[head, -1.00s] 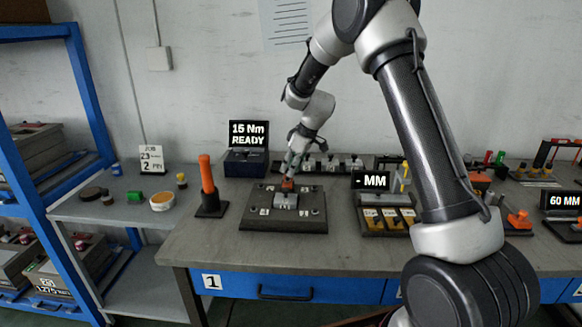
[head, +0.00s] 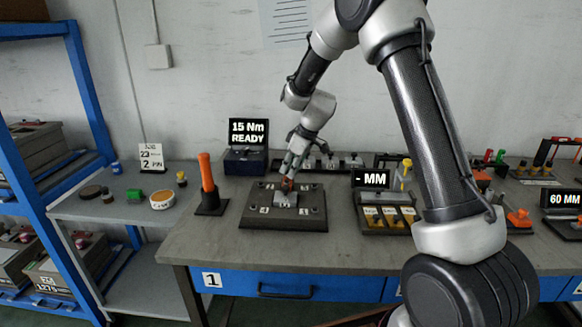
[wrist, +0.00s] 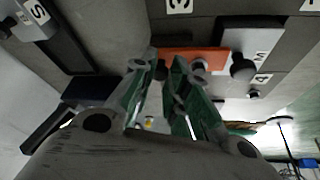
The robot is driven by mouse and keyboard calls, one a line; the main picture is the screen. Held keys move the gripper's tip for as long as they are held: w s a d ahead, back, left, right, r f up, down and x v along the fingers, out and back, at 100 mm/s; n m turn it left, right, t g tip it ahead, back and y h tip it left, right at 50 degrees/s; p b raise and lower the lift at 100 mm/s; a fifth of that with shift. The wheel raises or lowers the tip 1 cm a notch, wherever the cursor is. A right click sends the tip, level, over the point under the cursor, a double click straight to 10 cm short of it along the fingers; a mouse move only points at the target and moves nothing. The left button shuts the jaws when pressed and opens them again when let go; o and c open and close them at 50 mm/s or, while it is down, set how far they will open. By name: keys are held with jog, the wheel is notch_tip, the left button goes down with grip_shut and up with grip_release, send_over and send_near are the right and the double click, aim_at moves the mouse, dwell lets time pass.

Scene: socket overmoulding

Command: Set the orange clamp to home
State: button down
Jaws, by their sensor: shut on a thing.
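The orange clamp (head: 288,184) sits on a grey block (head: 285,199) on the dark fixture plate (head: 255,222), in the middle of the head view. In the wrist view the clamp is an orange bar (wrist: 205,54) beside the grey block marked M (wrist: 258,38). My gripper (head: 290,173) points down at the clamp from above. In the wrist view its green-sided fingers (wrist: 166,72) are close together at the near end of the orange bar, shut on it. The fingers hide part of the clamp.
An upright orange-handled tool (head: 207,182) stands left of the plate. A "15 Nm READY" display (head: 247,132) stands behind it. A "- MM" display (head: 370,180) with yellow-marked blocks is to the right. Bare bench (head: 215,240) lies in front of the plate.

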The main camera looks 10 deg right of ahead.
jog(key=shift+s+a, duration=0.1)
jog(key=shift+s, duration=0.05)
jog(key=c, duration=1.6)
grip_release()
jog(key=v, duration=1.2)
